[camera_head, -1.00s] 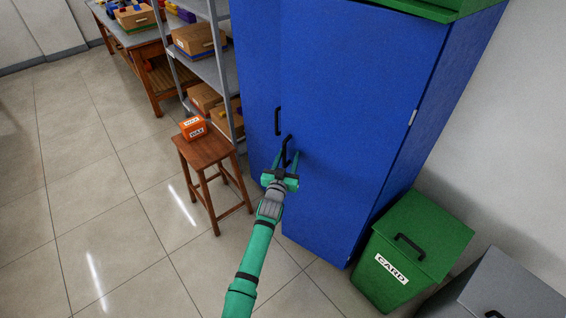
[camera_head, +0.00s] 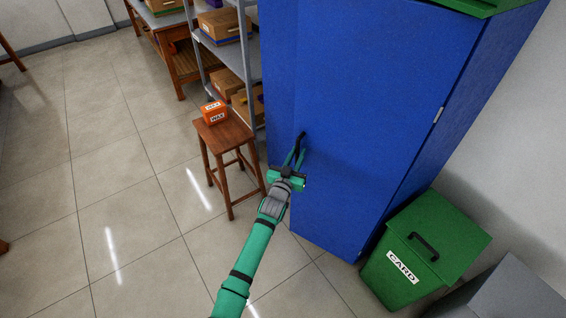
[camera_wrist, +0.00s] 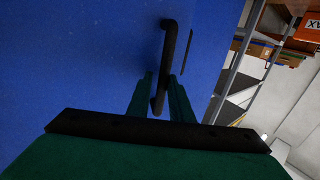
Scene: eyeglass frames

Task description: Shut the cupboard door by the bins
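The blue cupboard's wide door (camera_head: 360,110) stands partly out from the cupboard front and overlaps the narrow strip of the other door (camera_head: 278,70) at its left. It carries a black bar handle (camera_head: 301,136), which also shows upright in the wrist view (camera_wrist: 168,45). My gripper (camera_head: 296,158) is at this handle. Its two green fingers (camera_wrist: 160,92) lie on either side of the bar and look closed on it. The second door's handle is hidden in the head view. The bins are the green CARD bin (camera_head: 440,225) and a grey one (camera_head: 515,292), right of the cupboard.
A wooden stool (camera_head: 226,135) with an orange WAX box (camera_head: 214,112) stands left of the cupboard. Behind it are a grey shelf unit (camera_head: 222,52) with boxes and a wooden workbench (camera_head: 160,28).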

